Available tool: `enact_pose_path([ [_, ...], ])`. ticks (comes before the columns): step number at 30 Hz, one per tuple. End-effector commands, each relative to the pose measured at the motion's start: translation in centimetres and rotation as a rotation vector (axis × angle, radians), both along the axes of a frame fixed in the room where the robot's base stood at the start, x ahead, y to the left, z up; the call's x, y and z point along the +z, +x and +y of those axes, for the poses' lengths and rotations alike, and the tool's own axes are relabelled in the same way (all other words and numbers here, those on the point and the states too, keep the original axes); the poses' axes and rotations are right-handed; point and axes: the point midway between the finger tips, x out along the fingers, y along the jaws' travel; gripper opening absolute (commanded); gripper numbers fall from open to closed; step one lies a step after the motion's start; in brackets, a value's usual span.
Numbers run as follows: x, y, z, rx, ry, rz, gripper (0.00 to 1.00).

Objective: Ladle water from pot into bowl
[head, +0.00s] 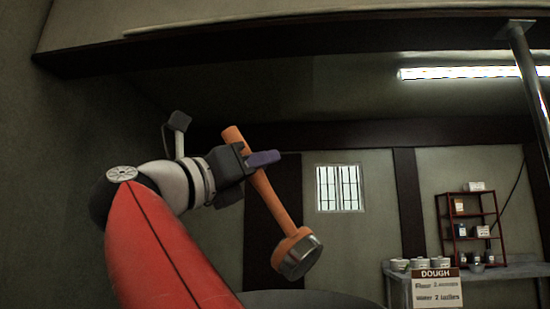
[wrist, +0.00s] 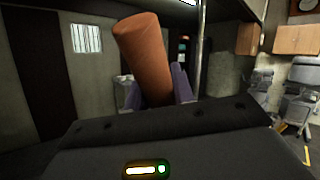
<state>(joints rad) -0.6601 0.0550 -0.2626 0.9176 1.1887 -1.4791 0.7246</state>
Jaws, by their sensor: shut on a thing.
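My gripper (head: 258,160) is shut on the orange handle of the ladle (head: 278,208), near its upper end, high in the middle of the head view. The ladle slants down to the right, with its metal-banded cup at the lower end. Its orange handle (wrist: 146,62) also stands between the purple fingers in the wrist view. Whether the cup holds water cannot be seen. A large dark rounded rim (head: 310,297) shows at the bottom edge below the cup; I cannot tell if it is the pot. Several pale bowl-like vessels (head: 420,264) stand on the counter at right.
The counter (head: 510,270) is at the far right, with a red shelf rack (head: 470,225) on it. A sign (head: 436,287) reading "DOUGH" is at its front. A metal pole (head: 533,85) stands at right. A wall is close on the left. The air around the ladle is clear.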

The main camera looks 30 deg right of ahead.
Motion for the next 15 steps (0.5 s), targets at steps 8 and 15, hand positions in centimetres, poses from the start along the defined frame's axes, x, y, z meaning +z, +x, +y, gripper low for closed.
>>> enact_pose_path([
  [8,-1.2,2.4,1.4,-0.001,-0.118,0.188,0.00],
  [15,-2.8,4.1,2.5,-0.002,-0.211,0.339,0.00],
])
